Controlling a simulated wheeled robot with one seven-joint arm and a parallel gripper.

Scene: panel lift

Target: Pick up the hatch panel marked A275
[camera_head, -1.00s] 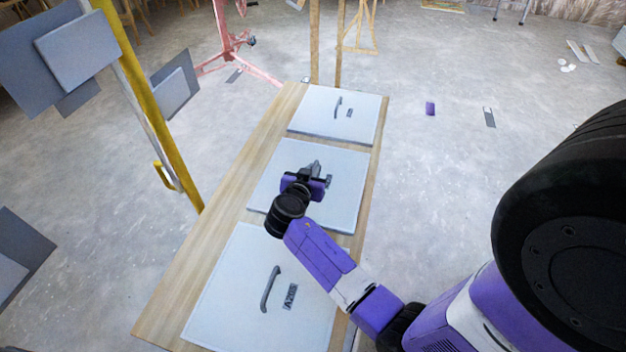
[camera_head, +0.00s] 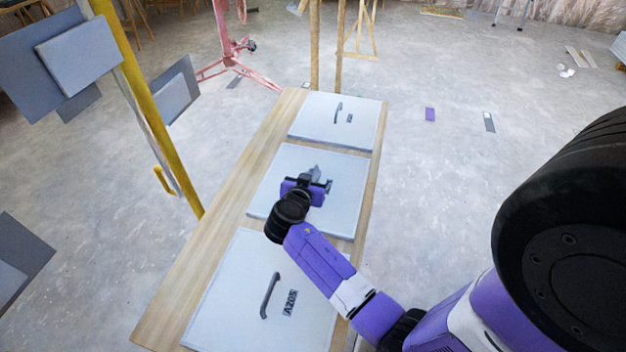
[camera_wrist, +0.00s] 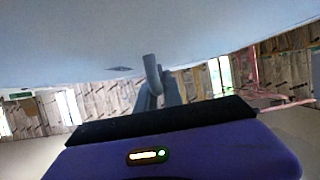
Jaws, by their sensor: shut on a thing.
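Three pale grey hatch panels lie in a row on a wooden table. My gripper (camera_head: 312,176) is at the middle panel (camera_head: 345,208), shut on its handle. In the wrist view that handle (camera_wrist: 152,75) is between my fingers, and the panel's face (camera_wrist: 150,35) fills the top. The middle panel's label is mostly hidden by my gripper and cannot be read. The near panel (camera_head: 230,300) has a dark handle and a label that looks like A205. The far panel (camera_head: 360,108) has a label too small to read. I cannot tell whether the middle panel is clear of the table.
The wooden table (camera_head: 172,315) has a bare strip along its left side. A yellow post (camera_head: 150,105) with grey panels (camera_head: 80,55) stands at the left. A pink stand (camera_head: 232,55) is behind. The floor right of the table is mostly open.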

